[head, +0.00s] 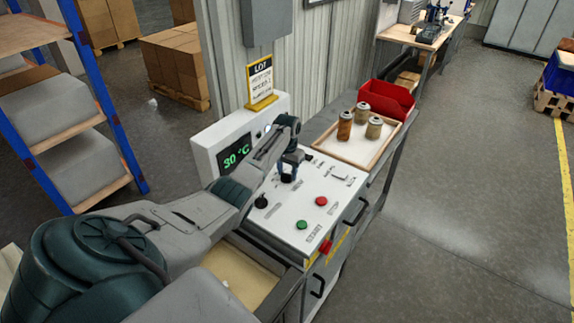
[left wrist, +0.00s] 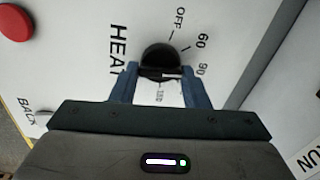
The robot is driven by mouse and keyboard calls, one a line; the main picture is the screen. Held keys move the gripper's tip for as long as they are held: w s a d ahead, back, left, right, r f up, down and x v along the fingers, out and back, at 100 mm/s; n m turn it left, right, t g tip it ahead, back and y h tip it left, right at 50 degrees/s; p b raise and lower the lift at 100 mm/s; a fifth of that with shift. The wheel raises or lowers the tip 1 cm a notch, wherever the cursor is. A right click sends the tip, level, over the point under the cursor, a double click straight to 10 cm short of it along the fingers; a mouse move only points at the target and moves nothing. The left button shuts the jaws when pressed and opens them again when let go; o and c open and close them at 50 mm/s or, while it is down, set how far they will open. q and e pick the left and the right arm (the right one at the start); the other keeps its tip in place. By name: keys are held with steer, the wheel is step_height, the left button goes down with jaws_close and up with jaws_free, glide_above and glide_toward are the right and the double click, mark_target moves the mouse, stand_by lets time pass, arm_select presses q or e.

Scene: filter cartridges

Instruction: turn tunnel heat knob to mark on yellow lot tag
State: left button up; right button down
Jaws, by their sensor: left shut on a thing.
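The black heat knob (left wrist: 158,58) sits on the white panel in the left wrist view, by printed letters "HEA". Marks OFF, 60 and 90 run around it, and another mark between my fingers is hard to read. My left gripper (left wrist: 160,86) is shut on the knob, one blue finger on each side. In the head view my left gripper (head: 289,170) points down at the panel (head: 290,220) and mostly hides this knob. The yellow lot tag (head: 261,82) stands on top of the display housing; its small print is unreadable. My right gripper is out of view.
A green display (head: 237,150) shows a temperature in °C, its first digit unclear. A second black knob (head: 262,202), a green button (head: 302,225) and a red button (head: 321,201) are on the panel. A tray (head: 352,151) with three cartridges and a red bin (head: 386,100) stand behind.

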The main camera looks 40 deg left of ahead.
arm_select(q)
steer(key=m, duration=0.4)
steer(key=shift+r+m, duration=0.1)
steer(key=shift+m, duration=0.2)
steer(key=m, duration=0.4)
steer(key=shift+d, duration=0.1)
steer(key=shift+m, duration=0.3)
steer(key=o, duration=0.9)
steer(key=shift+o, duration=0.2)
steer(key=shift+r, duration=0.5)
step_height(320, 180, up, 10)
steer(key=b, duration=0.4)
